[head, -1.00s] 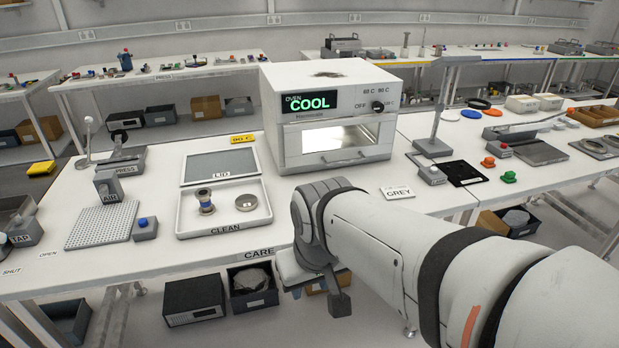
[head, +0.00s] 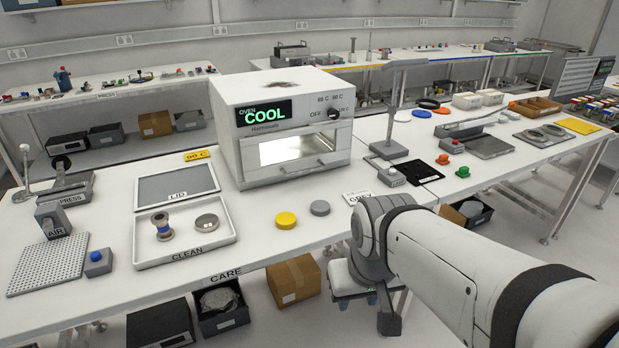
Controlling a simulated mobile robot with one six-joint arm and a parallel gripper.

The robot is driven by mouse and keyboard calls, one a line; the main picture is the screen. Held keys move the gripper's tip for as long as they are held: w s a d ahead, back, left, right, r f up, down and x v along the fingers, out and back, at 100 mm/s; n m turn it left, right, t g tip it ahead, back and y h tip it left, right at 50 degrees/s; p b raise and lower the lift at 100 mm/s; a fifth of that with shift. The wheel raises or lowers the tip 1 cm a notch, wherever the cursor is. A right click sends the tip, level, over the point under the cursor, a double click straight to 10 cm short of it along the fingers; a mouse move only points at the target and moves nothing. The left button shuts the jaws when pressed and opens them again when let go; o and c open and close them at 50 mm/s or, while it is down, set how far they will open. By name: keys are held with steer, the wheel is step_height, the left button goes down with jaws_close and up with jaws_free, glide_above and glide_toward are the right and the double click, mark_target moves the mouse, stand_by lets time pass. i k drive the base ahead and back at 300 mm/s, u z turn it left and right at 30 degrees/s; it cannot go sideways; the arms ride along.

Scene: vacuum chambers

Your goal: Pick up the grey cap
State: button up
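The grey cap (head: 320,208) is a small round disc lying flat on the white bench in front of the oven, just left of the GREY label card (head: 357,198). A yellow cap (head: 286,219) lies to its left, a small gap apart. My gripper (head: 390,322) hangs low at the end of my arm, right of the caps and nearer the camera, past the bench's front edge. It is apart from the grey cap. Its fingers are not clear enough to show whether they are open.
The oven (head: 283,130) reads COOL and stands behind the caps. The CLEAN tray (head: 190,257) with metal parts is to the left. A post stand (head: 392,150) and orange and green knobs stand to the right. Bench around the caps is clear.

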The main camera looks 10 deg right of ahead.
mark_target(319, 208)
steer(key=z, duration=0.05)
steer(key=i, duration=1)
steer(key=z, duration=0.05)
